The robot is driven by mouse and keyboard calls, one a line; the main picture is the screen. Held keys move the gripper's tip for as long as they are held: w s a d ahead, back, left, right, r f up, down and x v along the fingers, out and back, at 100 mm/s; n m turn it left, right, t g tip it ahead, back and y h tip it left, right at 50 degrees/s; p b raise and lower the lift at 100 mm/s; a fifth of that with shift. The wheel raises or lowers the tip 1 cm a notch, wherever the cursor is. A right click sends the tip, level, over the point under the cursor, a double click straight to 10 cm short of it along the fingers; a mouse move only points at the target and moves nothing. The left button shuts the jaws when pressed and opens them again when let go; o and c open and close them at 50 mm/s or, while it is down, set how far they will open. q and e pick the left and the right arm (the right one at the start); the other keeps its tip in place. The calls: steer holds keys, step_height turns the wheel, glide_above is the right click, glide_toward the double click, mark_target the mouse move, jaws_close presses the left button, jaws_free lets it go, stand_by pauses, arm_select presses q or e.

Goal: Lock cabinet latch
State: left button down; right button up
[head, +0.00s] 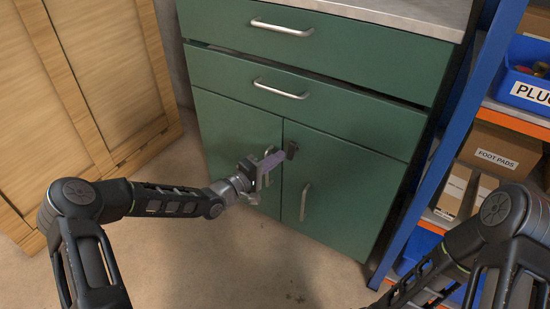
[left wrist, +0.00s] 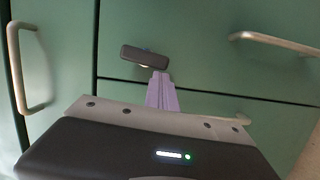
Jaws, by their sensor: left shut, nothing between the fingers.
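The green cabinet (head: 345,185) has two shut doors under two drawers. Its dark latch (head: 291,149) is a short bar near the top of the right door, close to the seam between the doors. The bar stands upright, parallel to the seam. In the left wrist view the latch (left wrist: 145,57) lies just beyond the fingertips. My left gripper (head: 279,156) is shut and empty, its purple fingers (left wrist: 160,92) pointing at the latch's lower end. I cannot tell whether they touch it. My right gripper is out of view; only my right arm shows.
Metal handles stick out from the drawers (head: 282,95) and the right door (head: 304,202). A blue-framed shelf (head: 445,150) with boxes stands at the right. Wooden panels (head: 80,90) stand at the left. The floor in front of the cabinet is clear.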

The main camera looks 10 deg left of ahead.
arm_select(q)
steer(key=shift+d+f, duration=0.15)
steer(key=shift+d, duration=0.05)
steer(key=shift+s, duration=0.1)
stand_by(0.5)
steer(key=p+v, duration=0.2)
steer(key=v, duration=0.5)
steer(key=shift+s+a, duration=0.25)
steer(key=shift+s, duration=0.05)
